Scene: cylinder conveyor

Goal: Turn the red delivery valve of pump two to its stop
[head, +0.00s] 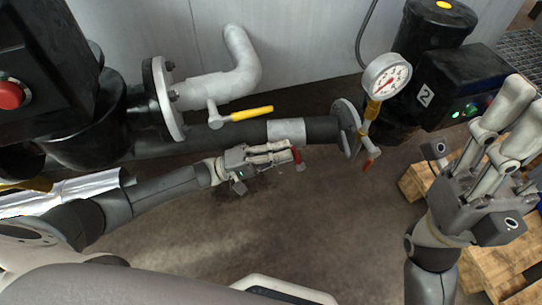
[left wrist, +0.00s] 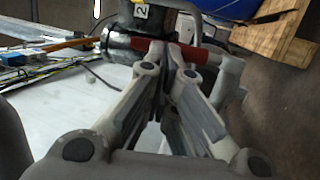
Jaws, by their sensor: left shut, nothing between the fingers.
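My left gripper (head: 288,153) is shut and empty, below the dark pipe. A short red lever (head: 299,160) shows right at its fingertips. In the left wrist view, the shut fingertips (left wrist: 172,52) are in front of the red lever (left wrist: 197,55), which runs across behind them; I cannot tell whether they touch it. The fingers hide part of the lever. Pump two (head: 460,85), black with a white "2" label, stands at the right; the label also shows in the wrist view. My right gripper (head: 530,105) is open at the right edge, partly cut off.
A yellow-handled valve (head: 250,113) sits on the pipe above my left gripper. A pressure gauge (head: 387,76) stands beside pump two, with an orange-red handle (head: 371,160) below it. A wooden pallet (head: 475,275) lies at lower right. The floor between is clear.

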